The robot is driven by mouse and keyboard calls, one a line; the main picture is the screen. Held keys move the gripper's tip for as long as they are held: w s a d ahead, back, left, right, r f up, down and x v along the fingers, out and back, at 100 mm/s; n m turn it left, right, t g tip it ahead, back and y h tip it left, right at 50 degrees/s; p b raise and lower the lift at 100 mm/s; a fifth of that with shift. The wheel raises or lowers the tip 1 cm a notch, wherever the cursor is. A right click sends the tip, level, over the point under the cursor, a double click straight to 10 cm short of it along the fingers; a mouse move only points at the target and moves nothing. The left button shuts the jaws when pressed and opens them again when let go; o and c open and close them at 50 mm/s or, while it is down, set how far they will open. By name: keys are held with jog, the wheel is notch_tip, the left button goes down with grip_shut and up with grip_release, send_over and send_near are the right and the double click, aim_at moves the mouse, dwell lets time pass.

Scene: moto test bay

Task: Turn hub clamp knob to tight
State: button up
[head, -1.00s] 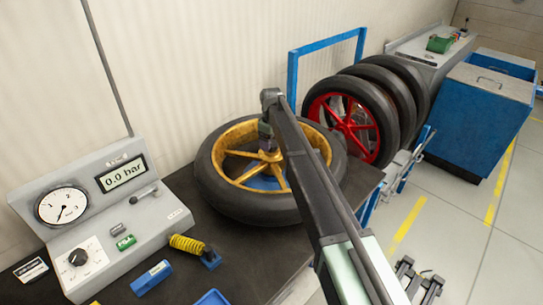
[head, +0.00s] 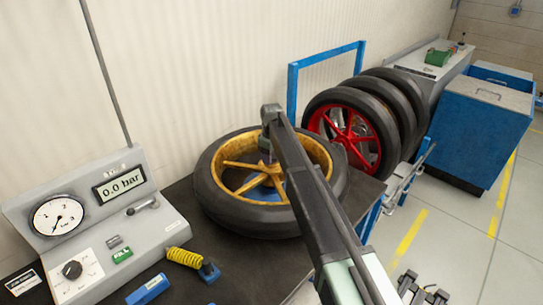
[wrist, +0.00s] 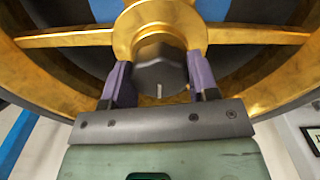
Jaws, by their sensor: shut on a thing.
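The wheel has a black tyre (head: 222,206) and gold spokes, and lies flat on the dark bench. The hub clamp knob (wrist: 160,75) is a dark grey knob with a pale mark, at the centre of the gold hub (wrist: 185,17) in the wrist view. My gripper (wrist: 160,85) has its two purple fingers on either side of the knob, shut on it. The pale mark points toward the bottom of the wrist view. In the head view my arm hides most of the hub and the knob.
A grey console (head: 155,225) with a dial gauge (head: 58,215) and a display (head: 119,185) reading 0.0 bar stands at left. Several tyred wheels (head: 395,100) stand behind, beside a blue cabinet (head: 470,130).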

jog(key=m, duration=0.5)
jog(key=shift+m, duration=0.3)
jog(key=m, duration=1.2)
jog(key=shift+m, duration=0.4)
jog(key=m, duration=0.5)
jog(key=o, duration=0.9)
